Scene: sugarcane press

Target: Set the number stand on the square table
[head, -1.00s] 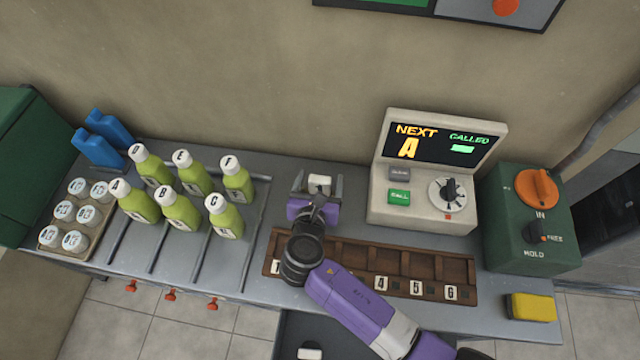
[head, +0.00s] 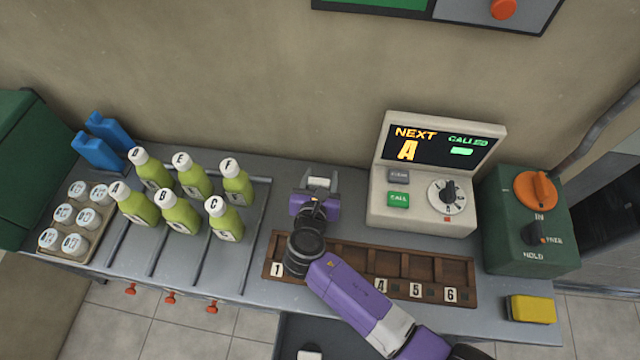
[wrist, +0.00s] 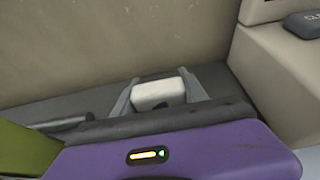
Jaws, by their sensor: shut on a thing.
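My gripper (head: 319,181) is shut on a small white number stand (head: 319,183), above the back of the grey counter and left of the display machine. In the wrist view the white stand (wrist: 158,95) sits between the two grey fingers; its number cannot be read. Other white number stands, such as 1 (head: 277,269), 4 (head: 380,285) and 6 (head: 450,294), are along the front of a wooden rack (head: 350,253); my arm covers part of it. I cannot identify the square table in these views.
Green-juice bottles (head: 180,213) stand left of my gripper between metal rails. The beige display machine (head: 430,200) and a green control box (head: 528,215) stand to the right, with a yellow block (head: 532,308) in front. The wall is close behind.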

